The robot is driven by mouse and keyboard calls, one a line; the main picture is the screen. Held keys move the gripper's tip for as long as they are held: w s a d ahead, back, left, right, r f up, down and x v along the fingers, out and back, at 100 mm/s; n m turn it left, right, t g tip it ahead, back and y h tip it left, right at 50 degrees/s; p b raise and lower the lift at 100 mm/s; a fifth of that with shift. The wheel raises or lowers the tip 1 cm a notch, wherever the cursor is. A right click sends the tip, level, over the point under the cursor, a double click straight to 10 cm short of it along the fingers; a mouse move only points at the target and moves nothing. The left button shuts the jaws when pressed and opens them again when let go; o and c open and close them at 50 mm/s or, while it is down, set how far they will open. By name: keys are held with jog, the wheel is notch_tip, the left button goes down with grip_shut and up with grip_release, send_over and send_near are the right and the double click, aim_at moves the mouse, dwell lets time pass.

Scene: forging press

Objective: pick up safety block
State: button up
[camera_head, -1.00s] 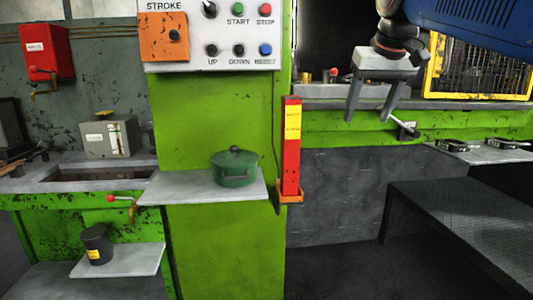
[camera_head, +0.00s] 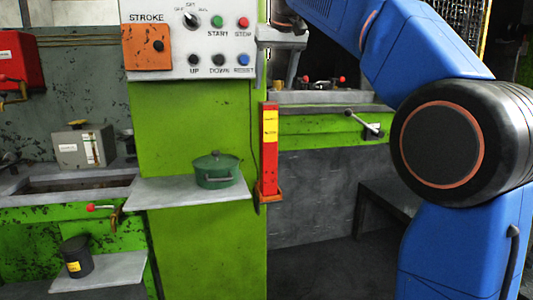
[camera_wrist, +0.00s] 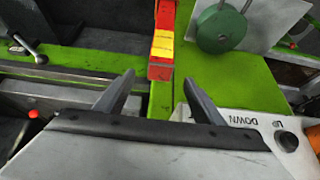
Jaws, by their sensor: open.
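The safety block is a red upright bar with a yellow label (camera_head: 270,155), standing in an orange holder (camera_head: 268,194) on the right edge of the green press column. In the wrist view the block (camera_wrist: 163,25) shows at top centre, its near end (camera_wrist: 160,72) appearing between my fingertips. The block is apart from the fingers as far as I can tell.
The control panel (camera_head: 187,67) with buttons is just left of my gripper. A green pot (camera_head: 216,172) sits on a shelf (camera_head: 165,195) left of the block. A dark canister (camera_head: 77,255) stands lower left.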

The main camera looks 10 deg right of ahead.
aim_at(268, 114)
jog(key=x, duration=0.7)
jog(key=shift+f, duration=0.15)
jog(key=shift+x, duration=2.75)
jog(key=shift+s+a+f, duration=0.1)
jog(key=shift+s, duration=0.1)
jog(key=shift+c, duration=0.5)
grip_shut()
